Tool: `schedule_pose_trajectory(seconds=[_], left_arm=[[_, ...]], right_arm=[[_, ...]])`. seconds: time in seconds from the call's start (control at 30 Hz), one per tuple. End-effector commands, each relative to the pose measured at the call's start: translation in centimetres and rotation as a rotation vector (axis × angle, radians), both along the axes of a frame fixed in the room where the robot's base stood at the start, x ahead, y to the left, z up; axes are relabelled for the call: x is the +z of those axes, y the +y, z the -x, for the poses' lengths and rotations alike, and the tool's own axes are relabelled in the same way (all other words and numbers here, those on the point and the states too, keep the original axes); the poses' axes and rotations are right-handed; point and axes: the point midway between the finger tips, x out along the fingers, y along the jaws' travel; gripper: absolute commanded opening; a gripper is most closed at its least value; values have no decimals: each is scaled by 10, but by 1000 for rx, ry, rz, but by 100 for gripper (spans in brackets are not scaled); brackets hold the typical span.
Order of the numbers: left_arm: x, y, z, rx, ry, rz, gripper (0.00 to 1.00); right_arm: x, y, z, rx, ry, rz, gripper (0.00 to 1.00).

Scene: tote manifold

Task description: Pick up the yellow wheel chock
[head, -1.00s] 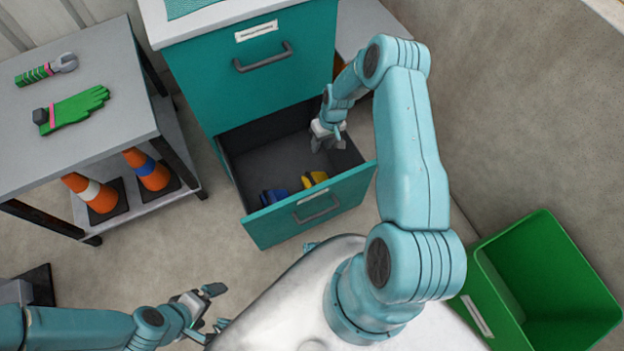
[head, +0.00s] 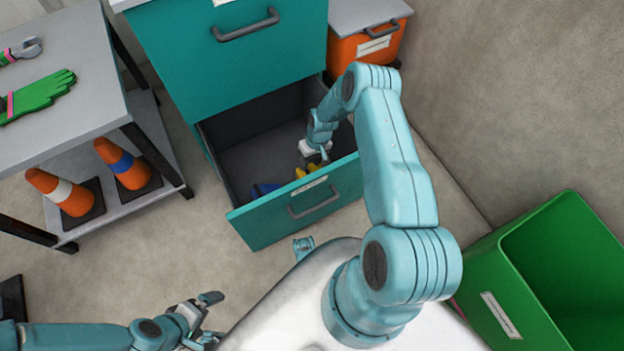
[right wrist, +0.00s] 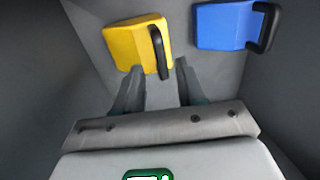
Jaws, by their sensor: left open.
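The yellow wheel chock (right wrist: 132,45), a block with a black handle, lies in the open lower drawer (head: 250,160). In the head view the chock (head: 301,172) is partly hidden by my right gripper (head: 318,162). In the right wrist view the fingers of my right gripper (right wrist: 157,75) are apart, with the chock just beyond their tips and its handle in line with the gap. I cannot tell whether they touch. A blue chock (right wrist: 226,26) lies beside it, also in the head view (head: 264,189). My left gripper (head: 213,318) is open and empty above the floor.
The drawer's walls and front panel (head: 260,220) surround my right gripper. A green tote (head: 530,300) stands at right, an orange bin (head: 362,50) behind. At left, a grey table (head: 70,90) holds a green glove (head: 40,95), with traffic cones (head: 65,190) on its lower shelf.

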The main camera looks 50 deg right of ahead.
Motion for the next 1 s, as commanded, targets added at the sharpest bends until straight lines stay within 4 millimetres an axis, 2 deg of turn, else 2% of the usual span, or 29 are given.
schedule_pose_trajectory(seconds=[0.03, 0.27, 0.53, 0.77, 0.8, 0.87, 0.9, 0.93, 1.0], left_arm=[[-4, 1, -1, 3, -1, 0, 100], [-9, 2, -2, 8, -3, -2, 100], [-28, 6, -6, 23, -10, -4, 100], [-26, 6, -7, 26, -11, -5, 100], [-26, 6, -7, 25, -12, -5, 100], [-26, 6, -7, 25, -12, -5, 100], [-26, 6, -6, 25, -12, -5, 100], [-26, 6, -6, 25, -12, -5, 100], [-26, 6, -7, 24, -11, -4, 100]], right_arm=[[-9, 2, -1, 0, 1, 0, 39], [-22, 4, -3, 0, 1, 0, 39], [-63, 11, -6, 0, 1, -1, 39], [-65, 12, -7, 0, -1, 0, 39], [-65, 12, -7, 0, -1, 0, 36], [-65, 12, -7, 0, 0, 0, 17], [-65, 12, -7, 0, 0, 0, 4], [-65, 12, -7, 0, 0, 0, 0], [-65, 12, -7, 0, 0, 0, 0]])
